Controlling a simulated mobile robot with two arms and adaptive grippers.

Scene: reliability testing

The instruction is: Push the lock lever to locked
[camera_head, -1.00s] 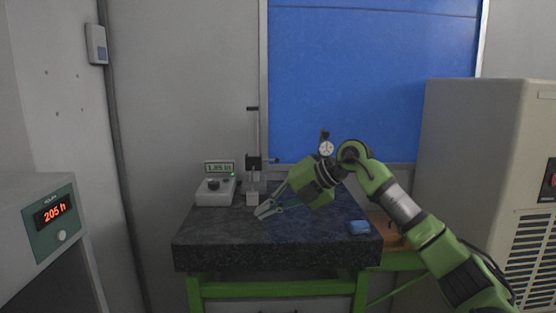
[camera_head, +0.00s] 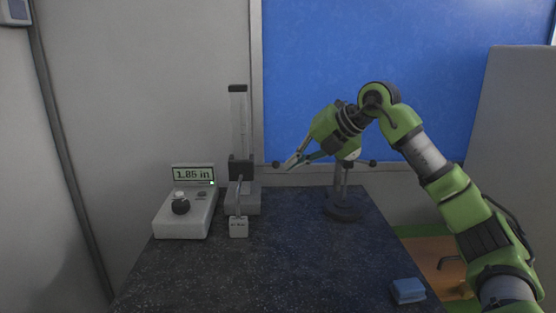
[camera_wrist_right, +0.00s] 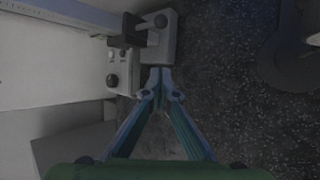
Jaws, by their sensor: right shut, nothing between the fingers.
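The height gauge stands at the back of the dark stone table, with a tall column and a dark slider (camera_head: 241,170). My left gripper is not in view.
A white readout box (camera_head: 183,215) with a display of 1.85 in stands left of the gauge. A dial stand with a round dark base (camera_head: 345,211) is behind and below my right arm. A blue block (camera_head: 408,290) lies at the front right. The table's middle is clear.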

